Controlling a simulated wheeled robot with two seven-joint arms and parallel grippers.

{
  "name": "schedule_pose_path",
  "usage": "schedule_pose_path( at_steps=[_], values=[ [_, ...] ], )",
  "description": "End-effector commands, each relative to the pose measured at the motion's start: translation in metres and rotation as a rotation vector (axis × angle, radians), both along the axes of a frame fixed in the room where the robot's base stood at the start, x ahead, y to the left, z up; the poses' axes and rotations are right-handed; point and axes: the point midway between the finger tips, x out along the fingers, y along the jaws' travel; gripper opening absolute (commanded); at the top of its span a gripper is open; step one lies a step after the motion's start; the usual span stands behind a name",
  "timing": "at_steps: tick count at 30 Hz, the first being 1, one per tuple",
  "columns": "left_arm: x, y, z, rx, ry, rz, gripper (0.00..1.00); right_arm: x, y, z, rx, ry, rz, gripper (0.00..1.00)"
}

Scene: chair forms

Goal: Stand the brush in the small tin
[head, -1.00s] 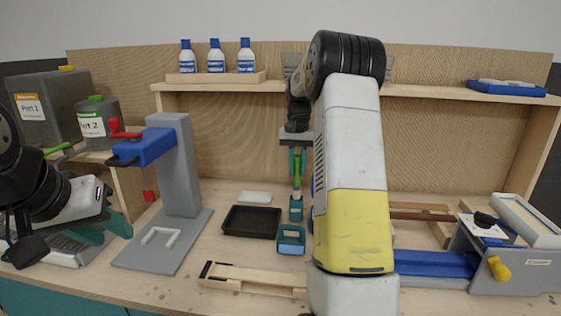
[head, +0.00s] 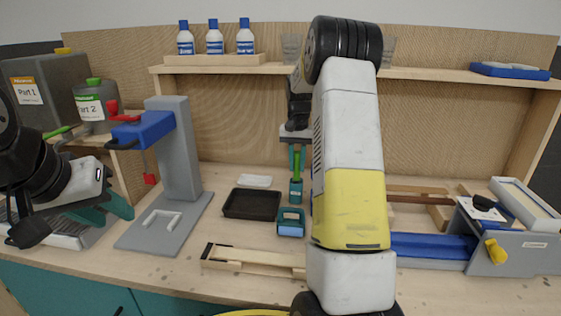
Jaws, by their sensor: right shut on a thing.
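My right gripper (head: 297,157) points down at the middle of the bench, its fingers shut on the brush (head: 297,164), whose green handle shows upright between them. A small teal tin (head: 296,191) stands directly below. The brush's lower end meets the tin's mouth in the picture; I cannot tell how far inside it is. My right forearm covers the area just right of the tin. My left gripper (head: 108,212) is at the far left, its teal fingers apart and empty, over a grey rack.
A black tray (head: 252,204) and a teal-blue caddy (head: 290,222) are near the tin. A grey stand with a blue arm (head: 178,160) rises to the left. A wooden frame (head: 250,260) lies in front, and a blue-grey vise-like fixture (head: 435,247) sits right.

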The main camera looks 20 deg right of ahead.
Motion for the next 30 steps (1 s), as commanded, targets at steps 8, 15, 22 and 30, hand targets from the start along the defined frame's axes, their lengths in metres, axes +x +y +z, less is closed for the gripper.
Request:
schedule_pose_path(
  at_steps=[8, 15, 22, 30],
  values=[
    [0.0, 0.0, 0.0, 0.0, 0.0, 0.0, 0.36, 0.0, 0.0, 0.0, 0.0, 0.0, 0.0, 0.46],
    [0.0, 0.0, 0.0, 0.0, 0.0, 0.0, 0.36, 0.0, 0.0, 0.002, 0.0, -0.001, 0.0, 0.46],
    [0.0, 0.0, 0.0, 0.0, 0.0, 0.0, 0.36, 0.001, 0.0, 0.033, -0.001, -0.004, 0.0, 0.46],
    [0.0, 0.0, 0.0, 0.0, 0.0, 0.0, 0.36, 0.001, 0.0, 0.072, 0.0, -0.002, 0.0, 0.46]
  ],
)
